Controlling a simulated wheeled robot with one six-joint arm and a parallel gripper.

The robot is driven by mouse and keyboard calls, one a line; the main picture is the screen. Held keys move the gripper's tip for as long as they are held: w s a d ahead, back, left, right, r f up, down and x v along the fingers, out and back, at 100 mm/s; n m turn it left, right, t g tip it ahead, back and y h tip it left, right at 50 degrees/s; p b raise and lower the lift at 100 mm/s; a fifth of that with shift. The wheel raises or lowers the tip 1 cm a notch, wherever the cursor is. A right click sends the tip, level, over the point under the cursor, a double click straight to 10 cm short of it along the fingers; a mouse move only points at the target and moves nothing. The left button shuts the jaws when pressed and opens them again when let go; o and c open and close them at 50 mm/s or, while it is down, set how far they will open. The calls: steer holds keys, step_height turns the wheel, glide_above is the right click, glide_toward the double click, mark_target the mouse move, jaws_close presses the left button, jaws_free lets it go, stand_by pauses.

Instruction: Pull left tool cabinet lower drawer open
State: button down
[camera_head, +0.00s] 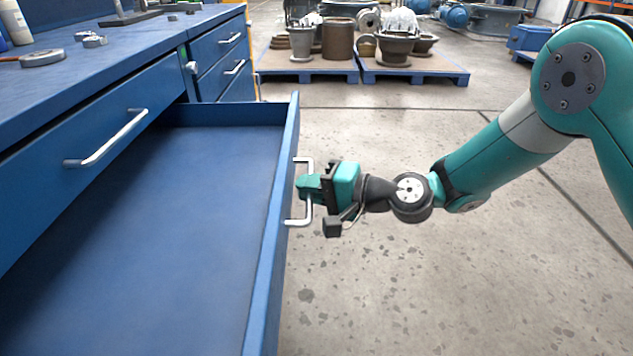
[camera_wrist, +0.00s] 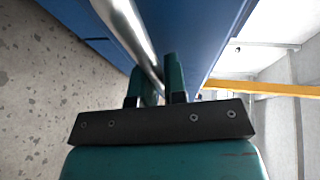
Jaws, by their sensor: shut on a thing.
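The lower drawer (camera_head: 150,230) of the blue tool cabinet stands far out from the cabinet and looks empty. Its front panel (camera_head: 277,215) faces right, with a metal bar handle (camera_head: 289,222) on the outside. My gripper (camera_head: 306,187) is shut on this handle, coming from the right. In the wrist view the two green fingers (camera_wrist: 158,88) lie on either side of the shiny handle bar (camera_wrist: 128,28), with the blue drawer front (camera_wrist: 185,30) behind it. The fingers hide part of the bar.
The upper drawer (camera_head: 100,130), with its own handle (camera_head: 108,140), is shut above. Small metal parts (camera_head: 43,58) lie on the blue worktop (camera_head: 120,45). Pallets (camera_head: 415,77) with pots stand at the back. The concrete floor (camera_head: 400,290) right of the drawer is clear.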

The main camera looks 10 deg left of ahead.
steer(key=shift+d, duration=0.3)
steer(key=c, duration=1.2)
jaws_free()
steer(key=p+v, duration=0.2)
steer(key=v, duration=1.5)
steer(key=shift+d+r, duration=0.15)
steer(key=shift+d, duration=0.05)
